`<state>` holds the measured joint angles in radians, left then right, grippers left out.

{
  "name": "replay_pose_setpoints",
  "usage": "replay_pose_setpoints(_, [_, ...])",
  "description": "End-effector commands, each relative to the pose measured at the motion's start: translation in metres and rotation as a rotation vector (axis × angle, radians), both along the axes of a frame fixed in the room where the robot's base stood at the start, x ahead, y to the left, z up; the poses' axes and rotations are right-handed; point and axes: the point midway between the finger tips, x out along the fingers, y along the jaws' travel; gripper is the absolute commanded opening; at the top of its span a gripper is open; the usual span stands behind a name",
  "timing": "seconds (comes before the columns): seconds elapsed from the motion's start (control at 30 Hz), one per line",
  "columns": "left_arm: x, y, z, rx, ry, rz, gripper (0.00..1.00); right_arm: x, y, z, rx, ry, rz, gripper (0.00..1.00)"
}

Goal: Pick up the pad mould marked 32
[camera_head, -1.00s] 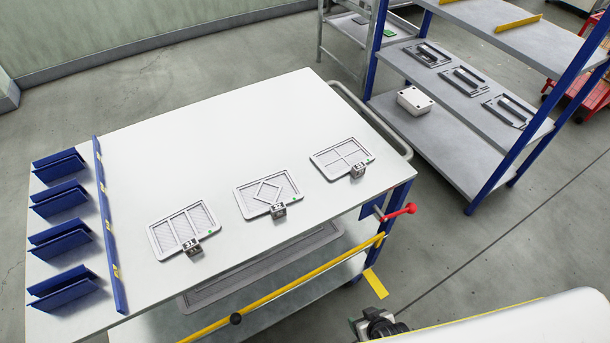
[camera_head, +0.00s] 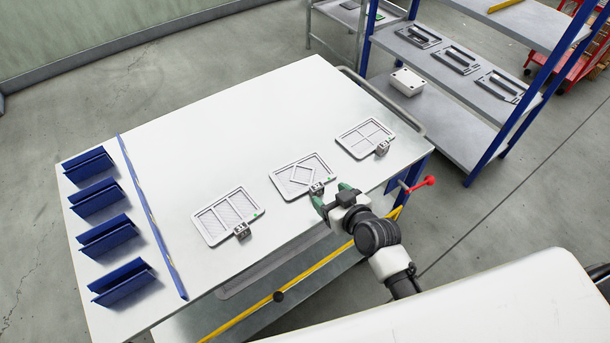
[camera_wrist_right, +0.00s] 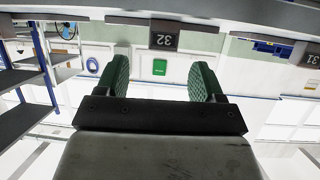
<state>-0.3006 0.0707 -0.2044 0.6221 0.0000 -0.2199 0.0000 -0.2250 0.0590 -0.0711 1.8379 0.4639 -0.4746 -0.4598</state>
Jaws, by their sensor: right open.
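Three light grey pad moulds lie in a row on the white table (camera_head: 215,130), each with a dark tag block on its near edge. The middle mould, with a diamond pattern (camera_head: 287,168), has its tag (camera_head: 317,188) in front of my right gripper (camera_head: 331,196). In the right wrist view this tag reads 32 (camera_wrist_right: 163,34), upside down. It shows above and between the green fingers of my right gripper (camera_wrist_right: 160,70). These fingers are apart, with nothing between them. My left gripper is not in view.
The left mould (camera_head: 211,224) and right mould (camera_head: 353,145) lie on either side; a 31 tag (camera_wrist_right: 312,55) shows in the right wrist view. Blue holders (camera_head: 107,235) line the table's left. A red handle (camera_head: 424,183) juts out right of my arm. Shelving (camera_head: 445,85) stands behind.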

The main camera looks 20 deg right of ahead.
Motion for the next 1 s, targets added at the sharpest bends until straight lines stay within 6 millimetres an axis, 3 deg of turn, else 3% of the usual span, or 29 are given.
replay_pose_setpoints(0.43, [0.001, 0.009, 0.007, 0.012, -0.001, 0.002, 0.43, 0.043, 0.015, -0.017, 0.001, 0.000, -0.001, 0.68])
replay_pose_setpoints(0.77, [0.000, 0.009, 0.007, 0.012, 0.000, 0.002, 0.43, 0.049, 0.017, -0.020, -0.001, 0.001, -0.001, 0.68])
replay_pose_setpoints(1.0, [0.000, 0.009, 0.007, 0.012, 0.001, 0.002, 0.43, 0.048, 0.017, -0.020, -0.001, 0.001, -0.001, 0.33])
